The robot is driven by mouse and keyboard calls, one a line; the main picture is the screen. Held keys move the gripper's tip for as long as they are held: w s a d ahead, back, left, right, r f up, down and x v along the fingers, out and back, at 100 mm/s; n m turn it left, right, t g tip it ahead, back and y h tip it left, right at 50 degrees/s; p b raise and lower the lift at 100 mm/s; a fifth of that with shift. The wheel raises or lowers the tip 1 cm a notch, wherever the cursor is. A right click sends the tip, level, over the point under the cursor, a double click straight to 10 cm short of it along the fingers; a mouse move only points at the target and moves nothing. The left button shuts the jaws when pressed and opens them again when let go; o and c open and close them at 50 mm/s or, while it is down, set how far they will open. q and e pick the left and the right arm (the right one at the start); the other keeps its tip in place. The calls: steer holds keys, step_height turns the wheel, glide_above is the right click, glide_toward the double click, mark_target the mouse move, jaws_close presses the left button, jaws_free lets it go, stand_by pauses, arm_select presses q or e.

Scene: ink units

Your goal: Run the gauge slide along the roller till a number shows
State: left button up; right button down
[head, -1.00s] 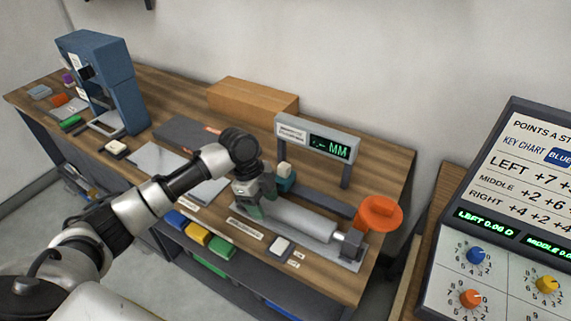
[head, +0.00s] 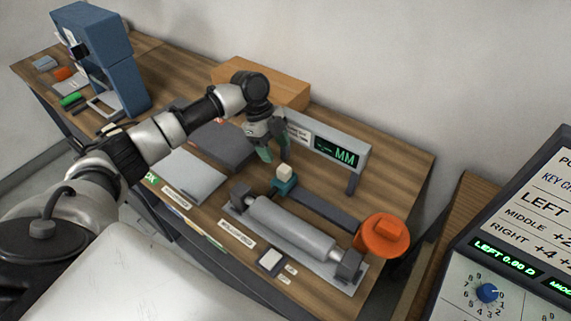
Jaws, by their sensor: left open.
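The gauge slide (head: 284,182), a teal block with a cream top, sits at the left end of a dark rail behind the roller. The grey roller (head: 290,229) lies between two dark end blocks on a light plate. The gauge display (head: 340,156) stands behind on legs. It shows "MM" in green with only dashes before it, no number that I can read. My left gripper (head: 272,153) is open and empty, pointing down, above and behind the slide and apart from it. My right gripper is not in view.
A large orange knob (head: 383,236) stands at the rail's right end. A wooden box (head: 262,82) lies at the back. A blue press (head: 98,58) stands far left. Grey plates (head: 187,176) lie left of the roller. A dial panel (head: 510,240) is at the right.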

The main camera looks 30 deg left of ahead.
mark_target(283, 168)
arm_select(q)
steer(key=x, duration=0.3)
steer(key=shift+s+d+f+p, duration=0.1)
steer(key=shift+p, duration=0.3)
steer(key=x, duration=0.3)
steer(key=shift+w+d+f+p, duration=0.1)
steer(key=shift+w+f+p, duration=0.1)
steer(key=shift+f+p, duration=0.15)
steer(key=shift+s+d+f, duration=0.1)
steer(key=shift+f, duration=0.2)
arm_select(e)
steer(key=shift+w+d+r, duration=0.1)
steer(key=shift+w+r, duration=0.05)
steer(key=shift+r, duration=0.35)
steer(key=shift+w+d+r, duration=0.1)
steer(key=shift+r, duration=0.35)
arm_select(q)
steer(key=shift+c, duration=0.4)
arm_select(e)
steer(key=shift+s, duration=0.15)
arm_select(q)
steer(key=shift+c, duration=1.1)
jaws_close()
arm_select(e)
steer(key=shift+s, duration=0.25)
